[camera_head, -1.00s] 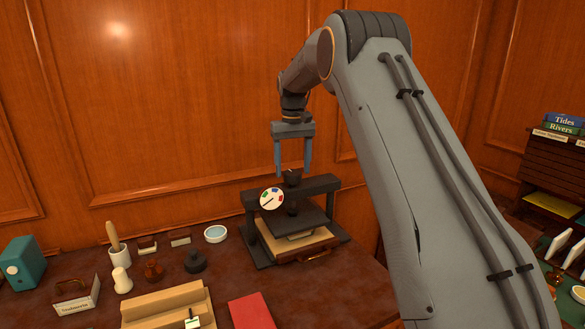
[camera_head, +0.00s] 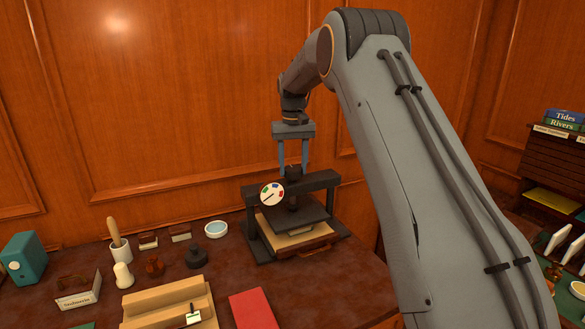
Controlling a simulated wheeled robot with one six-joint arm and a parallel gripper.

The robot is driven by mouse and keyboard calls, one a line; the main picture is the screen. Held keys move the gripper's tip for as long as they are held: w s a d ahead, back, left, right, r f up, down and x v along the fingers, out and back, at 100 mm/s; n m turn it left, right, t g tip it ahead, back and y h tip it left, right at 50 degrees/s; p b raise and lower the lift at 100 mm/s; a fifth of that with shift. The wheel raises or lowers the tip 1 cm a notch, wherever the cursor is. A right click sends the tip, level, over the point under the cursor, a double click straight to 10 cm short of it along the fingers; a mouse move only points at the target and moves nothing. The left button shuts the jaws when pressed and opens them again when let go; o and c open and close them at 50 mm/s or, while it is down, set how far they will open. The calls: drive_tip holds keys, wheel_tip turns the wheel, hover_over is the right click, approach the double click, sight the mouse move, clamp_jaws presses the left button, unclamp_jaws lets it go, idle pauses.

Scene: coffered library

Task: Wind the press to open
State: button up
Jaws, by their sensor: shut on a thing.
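The press (camera_head: 328,183) is a dark frame on the table against the panelled wall. Its round white dial (camera_head: 272,194) has coloured marks and a dark pointer toward the lower left. A dark knob (camera_head: 293,172) tops its screw above the crossbar. The dark pressing plate (camera_head: 298,215) sits low, close over pale sheets and a brown item with a handle (camera_head: 306,242); any gap beneath it is hard to judge. My gripper (camera_head: 293,165) points down from above, its two fingers shut on the knob, one on each side.
To the left stand a teal box (camera_head: 24,260), a mortar with pestle (camera_head: 119,247), a white dish (camera_head: 215,229) and several stamps. A tan tray (camera_head: 165,302) and a red book (camera_head: 253,309) lie in front. A shelf of books (camera_head: 566,118) is at right.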

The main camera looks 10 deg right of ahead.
sight(293, 168)
drive_tip(key=shift+m, duration=0.7)
drive_tip(key=o, duration=1)
drive_tip(key=shift+o, duration=0.2)
drive_tip(key=shift+r, duration=0.1)
drive_tip(key=shift+r+b, duration=1.4)
drive_tip(key=shift+r, duration=2.45)
